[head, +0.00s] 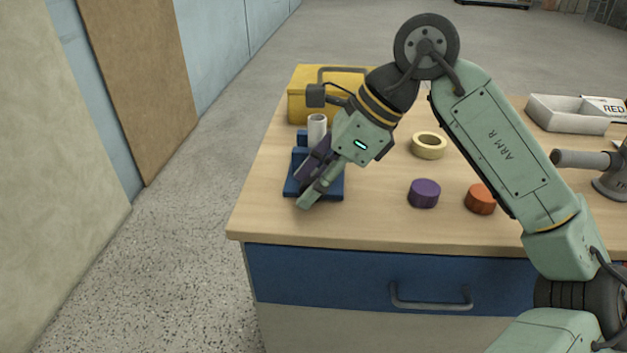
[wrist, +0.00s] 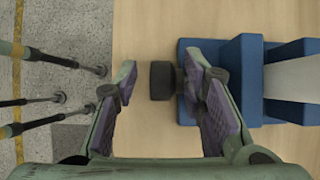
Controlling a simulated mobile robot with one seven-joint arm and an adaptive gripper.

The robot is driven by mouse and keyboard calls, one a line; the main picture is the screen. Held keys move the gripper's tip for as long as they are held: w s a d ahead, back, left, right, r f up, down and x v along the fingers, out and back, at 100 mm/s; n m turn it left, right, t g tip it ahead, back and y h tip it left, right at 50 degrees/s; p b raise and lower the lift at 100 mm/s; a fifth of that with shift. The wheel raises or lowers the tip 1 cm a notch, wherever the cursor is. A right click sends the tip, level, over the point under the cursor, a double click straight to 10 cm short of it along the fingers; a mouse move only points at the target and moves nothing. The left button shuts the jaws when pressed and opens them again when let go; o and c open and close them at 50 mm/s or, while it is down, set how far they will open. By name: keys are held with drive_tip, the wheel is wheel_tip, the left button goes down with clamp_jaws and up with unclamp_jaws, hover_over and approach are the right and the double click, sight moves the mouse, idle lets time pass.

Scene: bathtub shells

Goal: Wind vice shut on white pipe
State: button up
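The blue vice (head: 335,190) stands near the left end of the bench, partly hidden behind my gripper in the head view. It also shows at the right of the wrist view (wrist: 243,65). The white pipe (head: 317,127) stands up between its blue jaws, and part of it shows in the wrist view (wrist: 292,79). A dark round knob (wrist: 162,80) sticks out from the vice's side. My gripper (head: 308,184) is open, its purple-padded fingers on either side of the knob, the right finger closer to it. I cannot tell whether the jaws touch the pipe.
A yellow toolbox (head: 302,98) stands behind the vice. To the right are a tape roll (head: 429,146), a purple round piece (head: 424,194), an orange one (head: 480,199) and a white tray (head: 565,116). The bench's front edge has a drawer handle (head: 430,302) below.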

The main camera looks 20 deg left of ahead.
drive_tip(key=v, duration=1.2)
drive_tip(key=shift+s, duration=0.1)
